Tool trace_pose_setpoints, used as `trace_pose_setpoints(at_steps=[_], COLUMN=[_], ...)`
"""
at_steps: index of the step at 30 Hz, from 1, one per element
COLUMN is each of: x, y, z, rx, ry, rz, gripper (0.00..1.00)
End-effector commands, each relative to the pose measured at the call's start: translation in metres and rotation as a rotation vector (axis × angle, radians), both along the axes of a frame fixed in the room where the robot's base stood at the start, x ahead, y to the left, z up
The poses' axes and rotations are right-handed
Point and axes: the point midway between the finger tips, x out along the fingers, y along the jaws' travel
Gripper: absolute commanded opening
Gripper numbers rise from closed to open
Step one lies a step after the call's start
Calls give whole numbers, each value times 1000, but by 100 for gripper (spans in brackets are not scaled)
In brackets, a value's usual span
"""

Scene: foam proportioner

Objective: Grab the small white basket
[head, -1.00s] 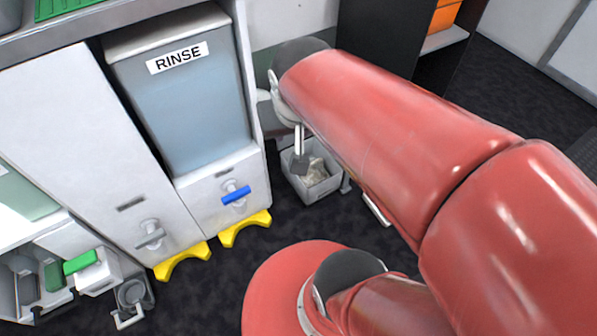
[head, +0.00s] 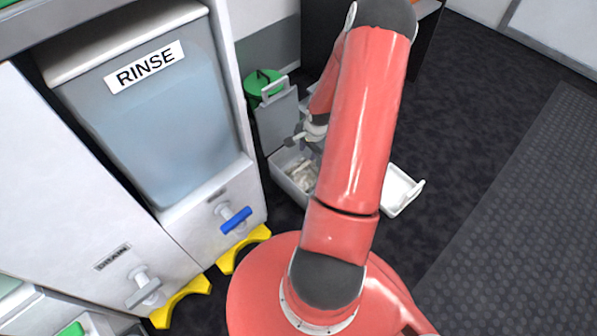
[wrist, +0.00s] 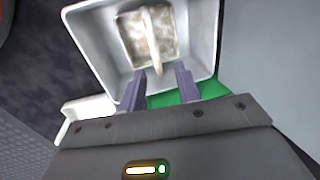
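A small off-white basket (wrist: 132,42) with a raised strip like a handle across it sits inside a light grey bin (wrist: 92,36) in the wrist view. In the head view the basket (head: 303,177) shows partly inside the bin (head: 284,183), with my arm covering the right side. My gripper (wrist: 160,72) is open and empty, its two dark fingers apart at the bin's near rim, pointing toward the basket. In the head view my gripper (head: 292,141) is above the bin's back edge. I see no contact with the basket.
A grey upright panel (head: 277,122) stands behind the bin, with a green round object (head: 262,85) beyond it. A white tray-like part (head: 398,190) lies right of the bin. The RINSE cabinet (head: 150,120) is close on the left. Floor at right is clear.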

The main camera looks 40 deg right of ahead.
Motion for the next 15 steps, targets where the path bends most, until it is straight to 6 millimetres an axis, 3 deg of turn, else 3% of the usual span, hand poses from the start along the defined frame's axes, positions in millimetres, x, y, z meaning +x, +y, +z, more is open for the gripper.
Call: trace_pose_setpoints(at_steps=[15], x=[3], y=[5], z=[-70], rx=[18], ry=[-4], rz=[-24], gripper=[33])
